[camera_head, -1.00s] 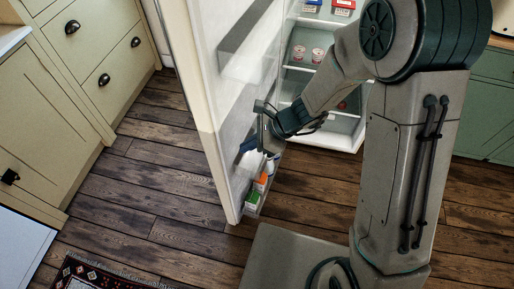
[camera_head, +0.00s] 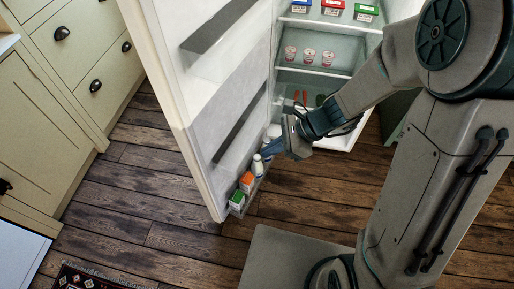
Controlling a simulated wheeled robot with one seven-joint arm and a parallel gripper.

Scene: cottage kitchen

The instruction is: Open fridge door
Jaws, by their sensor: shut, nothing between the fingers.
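The fridge door (camera_head: 172,84) stands wide open on the left, its inner side with shelves facing me. Its lowest door shelf holds a green carton (camera_head: 237,201), an orange carton (camera_head: 247,181) and white bottles (camera_head: 258,164). The fridge interior (camera_head: 325,75) is open to view, with boxes and cups on its shelves. My gripper (camera_head: 284,140) is shut and empty, in front of the opening, near the inner side of the door by the bottles. I cannot tell whether it touches the door or the bottles. The door's outer handle is not visible.
Cream cabinets (camera_head: 55,130) with dark handles line the left. A patterned rug (camera_head: 85,279) lies at the lower left. The wooden floor (camera_head: 150,190) between the door and the cabinets is clear.

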